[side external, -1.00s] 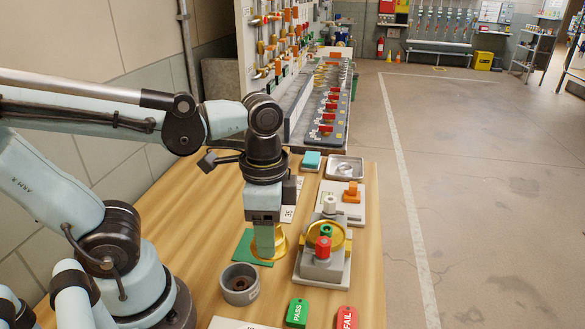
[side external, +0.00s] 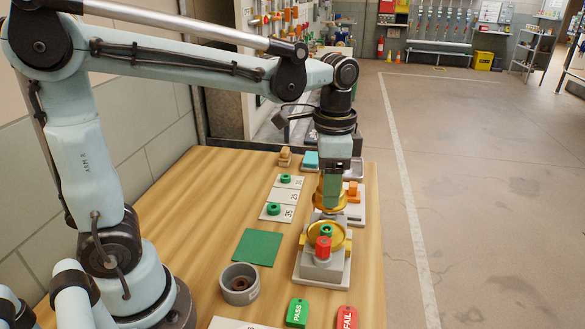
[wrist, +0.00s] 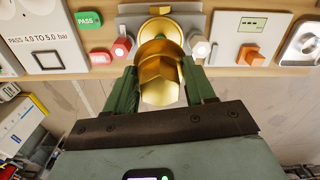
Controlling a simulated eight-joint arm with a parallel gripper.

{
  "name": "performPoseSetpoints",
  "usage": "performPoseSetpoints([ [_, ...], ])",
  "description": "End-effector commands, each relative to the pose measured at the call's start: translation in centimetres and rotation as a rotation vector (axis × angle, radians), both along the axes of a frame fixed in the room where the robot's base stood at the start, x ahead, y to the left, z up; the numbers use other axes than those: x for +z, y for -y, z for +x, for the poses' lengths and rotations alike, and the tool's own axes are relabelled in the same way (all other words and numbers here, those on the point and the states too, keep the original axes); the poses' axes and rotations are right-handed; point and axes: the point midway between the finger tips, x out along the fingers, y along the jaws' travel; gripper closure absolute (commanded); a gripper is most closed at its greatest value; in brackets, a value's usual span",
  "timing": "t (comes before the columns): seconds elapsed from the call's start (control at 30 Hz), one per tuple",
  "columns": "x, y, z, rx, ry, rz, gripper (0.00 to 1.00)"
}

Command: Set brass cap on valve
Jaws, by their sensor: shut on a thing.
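The brass cap (wrist: 158,82) is held between the two green fingers of my gripper (wrist: 160,92), which is shut on it. In the side view my gripper (side external: 331,196) and the cap (side external: 318,203) are at the far part of the valve (side external: 325,238), above or over it. The valve has a round brass body, a grey base, a red knob (side external: 323,247) and a green ring. In the wrist view the valve's brass body (wrist: 160,27) lies just beyond the cap. Whether cap and valve touch, I cannot tell.
A bare green mat (side external: 256,247) and a grey cup (side external: 239,283) stand left of the valve. Green PASS (side external: 297,312) and red FAIL (side external: 346,316) tags lie in front. A white knob (wrist: 200,47) and an orange-switch unit (wrist: 250,56) sit beside the valve.

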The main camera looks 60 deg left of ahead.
Motion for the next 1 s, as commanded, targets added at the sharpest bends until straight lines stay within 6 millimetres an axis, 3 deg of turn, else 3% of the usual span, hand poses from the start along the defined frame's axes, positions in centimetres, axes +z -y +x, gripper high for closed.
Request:
performPoseSetpoints([
  [0.6, -5.1, 0.0, 0.0, 0.0, 0.0, 0.0, 0.85],
  [1.0, -5.9, 0.0, 0.0, 0.0, 0.0, 0.0, 0.85],
])
